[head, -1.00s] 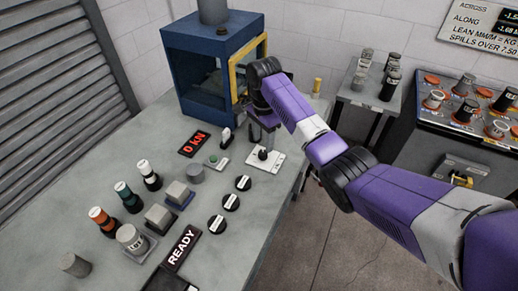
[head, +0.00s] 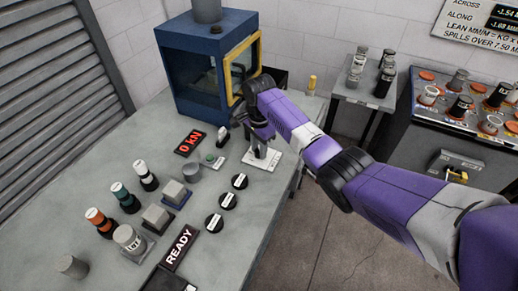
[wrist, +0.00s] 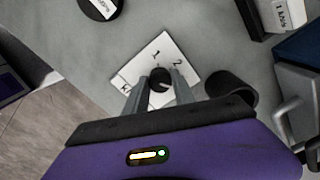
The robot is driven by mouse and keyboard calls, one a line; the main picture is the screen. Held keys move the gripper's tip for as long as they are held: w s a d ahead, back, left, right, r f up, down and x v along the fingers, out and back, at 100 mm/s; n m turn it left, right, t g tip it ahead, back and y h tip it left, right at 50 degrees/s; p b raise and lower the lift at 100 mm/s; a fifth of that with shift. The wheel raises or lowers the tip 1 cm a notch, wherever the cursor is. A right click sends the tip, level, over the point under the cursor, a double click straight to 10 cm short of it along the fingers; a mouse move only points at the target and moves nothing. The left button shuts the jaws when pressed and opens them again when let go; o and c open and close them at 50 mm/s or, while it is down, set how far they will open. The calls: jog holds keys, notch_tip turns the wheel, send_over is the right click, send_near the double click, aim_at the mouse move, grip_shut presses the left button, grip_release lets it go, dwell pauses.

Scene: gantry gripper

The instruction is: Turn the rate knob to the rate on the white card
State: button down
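A white plate (head: 274,165) lies on the grey bench below my gripper. The wrist view shows it too (wrist: 150,55), with the marks 1, 2 and a partly covered K. A dark round knob (wrist: 160,75) stands on this plate. My gripper (wrist: 161,77) points down at it, with its two fingers parted on either side of the knob. I cannot tell whether the fingers touch it. In the head view my gripper (head: 262,149) hides most of the knob.
Three black dials (head: 228,200) stand in a row nearby. A blue press with a yellow frame (head: 205,70) stands behind. Several weights fill the bench's left side.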

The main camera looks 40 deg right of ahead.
jog(key=shift+n, duration=0.3)
jog(key=shift+r+n+p, duration=0.1)
jog(key=shift+n+p, duration=0.5)
jog(key=n+p, duration=0.1)
jog(key=n, duration=0.2)
jog(key=shift+a+n, duration=0.1)
jog(key=shift+n, duration=0.2)
jog(key=n+p, duration=0.2)
jog(key=n, duration=1)
jog(key=shift+n+p, duration=0.3)
jog(key=shift+p, duration=0.05)
jog(key=n, duration=0.5)
jog(key=shift+n, duration=0.4)
jog(key=c, duration=1.1)
grip_release()
